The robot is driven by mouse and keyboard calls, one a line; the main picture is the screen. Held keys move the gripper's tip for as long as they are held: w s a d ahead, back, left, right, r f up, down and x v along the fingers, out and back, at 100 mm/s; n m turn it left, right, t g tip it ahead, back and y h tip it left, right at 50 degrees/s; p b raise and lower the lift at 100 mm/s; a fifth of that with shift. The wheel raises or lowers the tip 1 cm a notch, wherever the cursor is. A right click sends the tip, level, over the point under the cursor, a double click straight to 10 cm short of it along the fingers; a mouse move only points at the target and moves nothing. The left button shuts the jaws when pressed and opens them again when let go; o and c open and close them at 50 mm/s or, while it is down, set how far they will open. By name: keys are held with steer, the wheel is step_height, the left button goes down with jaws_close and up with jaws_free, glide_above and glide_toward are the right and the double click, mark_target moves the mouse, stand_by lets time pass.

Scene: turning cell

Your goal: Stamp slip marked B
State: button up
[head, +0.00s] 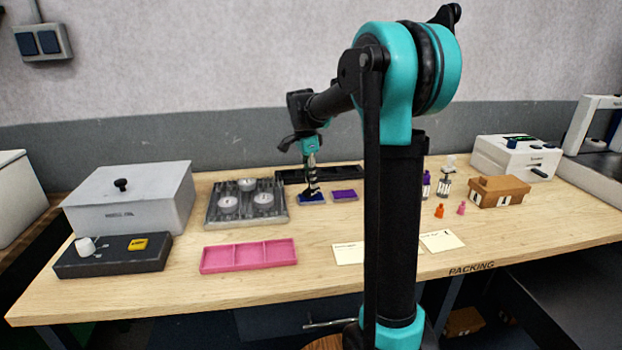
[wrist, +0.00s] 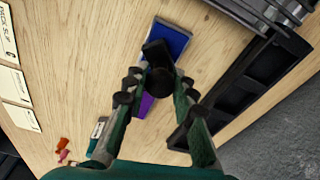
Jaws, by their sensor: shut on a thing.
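My gripper (head: 311,168) points down at the back of the table, shut on a dark stamp (wrist: 157,68). The stamp is over the blue ink pad (head: 306,202), which also shows beyond the stamp in the wrist view (wrist: 174,38). I cannot tell whether stamp and pad touch. A purple ink pad (head: 344,195) lies just to the right. Pale paper slips lie toward the front edge: one (head: 347,254) left of my arm and one (head: 441,241) right of it. My arm hides the space between. Their marks are too small to read, so I cannot tell which is B.
A pink divided tray (head: 248,256) lies at the front left. Behind it is a grey tray (head: 223,213) with white round pieces. A long black tray (head: 345,174) lies at the back. Small orange and pink figures (head: 439,211) and a brown box (head: 498,191) stand right.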

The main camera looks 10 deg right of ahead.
steer(key=shift+f, duration=0.55)
stand_by(1.3)
steer(key=shift+r, duration=3.55)
